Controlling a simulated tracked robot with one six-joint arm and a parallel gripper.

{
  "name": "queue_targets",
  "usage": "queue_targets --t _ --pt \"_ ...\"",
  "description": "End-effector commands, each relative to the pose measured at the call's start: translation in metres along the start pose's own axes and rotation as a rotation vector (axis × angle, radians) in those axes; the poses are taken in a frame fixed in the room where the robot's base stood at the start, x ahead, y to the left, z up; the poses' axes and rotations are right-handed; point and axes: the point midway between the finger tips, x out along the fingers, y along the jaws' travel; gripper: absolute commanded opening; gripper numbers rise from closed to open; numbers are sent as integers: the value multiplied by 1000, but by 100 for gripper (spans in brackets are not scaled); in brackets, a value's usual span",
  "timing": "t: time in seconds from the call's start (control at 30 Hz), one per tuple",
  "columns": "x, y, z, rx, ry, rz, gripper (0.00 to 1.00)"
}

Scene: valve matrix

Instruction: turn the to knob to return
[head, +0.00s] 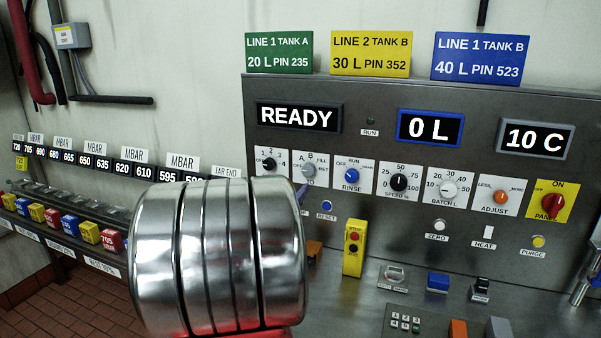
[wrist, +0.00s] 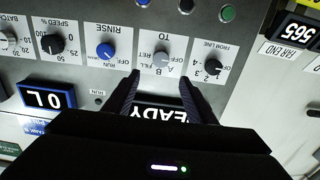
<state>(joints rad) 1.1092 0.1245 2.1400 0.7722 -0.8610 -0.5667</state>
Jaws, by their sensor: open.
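The TO knob (wrist: 162,61) is a small grey dial on a white plate, seen upside down in the wrist view. Its plate carries the marks A, B, FILL and one that looks like RET; I cannot tell where its pointer stands. My gripper (wrist: 159,80) is open, its two dark fingertips at the two sides of the TO plate, with the knob between and slightly beyond them. I see no contact. In the head view the TO knob (head: 309,170) shows just above my large shiny arm link, which hides most of my gripper.
The RINSE knob (wrist: 105,51) and the FROM LINE knob (wrist: 213,67) flank the TO knob closely. The READY display (head: 295,116) is above them on the panel. RESET (head: 327,206) and a yellow button box (head: 354,248) are below.

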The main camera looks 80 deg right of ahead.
Motion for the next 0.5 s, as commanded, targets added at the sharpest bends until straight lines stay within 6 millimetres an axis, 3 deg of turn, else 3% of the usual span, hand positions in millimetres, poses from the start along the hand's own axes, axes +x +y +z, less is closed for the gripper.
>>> queue_targets --t 0.27,0.5 --pt "3 -1 0 0 -1 -2 51" --pt "26 -1 0 0 -2 -2 51"
